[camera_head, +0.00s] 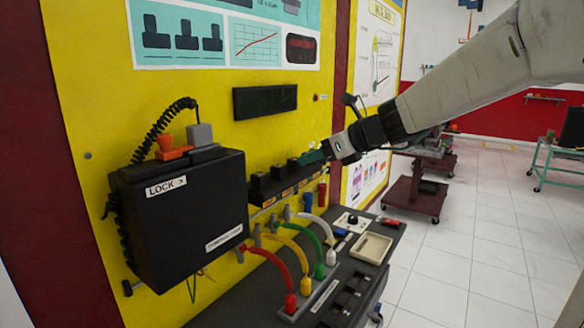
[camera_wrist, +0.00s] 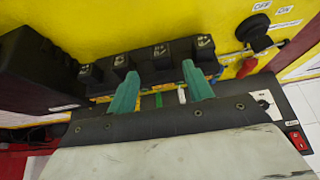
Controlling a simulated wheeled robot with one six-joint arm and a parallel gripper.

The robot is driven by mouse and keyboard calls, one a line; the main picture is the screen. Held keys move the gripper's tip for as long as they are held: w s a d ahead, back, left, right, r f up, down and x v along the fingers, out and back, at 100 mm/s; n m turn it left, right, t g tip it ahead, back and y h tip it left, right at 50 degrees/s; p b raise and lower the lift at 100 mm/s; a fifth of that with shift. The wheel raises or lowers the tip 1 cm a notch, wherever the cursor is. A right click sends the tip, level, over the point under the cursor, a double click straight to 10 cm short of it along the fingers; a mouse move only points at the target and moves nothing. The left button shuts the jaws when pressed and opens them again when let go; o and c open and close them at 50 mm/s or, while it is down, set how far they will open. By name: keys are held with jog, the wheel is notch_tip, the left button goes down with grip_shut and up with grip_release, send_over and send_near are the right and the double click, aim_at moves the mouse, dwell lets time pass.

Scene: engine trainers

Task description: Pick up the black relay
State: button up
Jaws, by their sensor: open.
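Several small black relays stand in a row on a dark rail (camera_head: 290,192) mounted on the yellow panel. In the head view one black relay (camera_head: 258,183) is at the near end, and the far ones are partly hidden by my gripper (camera_head: 312,157). In the wrist view the row runs across the top, with pale marks on the relay tops. My gripper (camera_wrist: 160,78) has green fingers, spread apart and empty. One black relay (camera_wrist: 160,55) lies beyond the gap between the fingertips; another (camera_wrist: 203,46) is near the right fingertip. I cannot tell whether the fingers touch anything.
A black LOCK box (camera_head: 190,215) juts from the panel left of the rail. Below the rail, red, yellow, green and white cables arch over a dark console with a beige tray (camera_head: 371,248). A black knob (camera_wrist: 255,30) is at the wrist view's right.

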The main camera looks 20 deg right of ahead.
aim_at(295, 159)
jog(key=x, duration=0.7)
jog(key=shift+w+r, duration=0.15)
jog(key=shift+r, duration=0.15)
jog(key=c, duration=1.1)
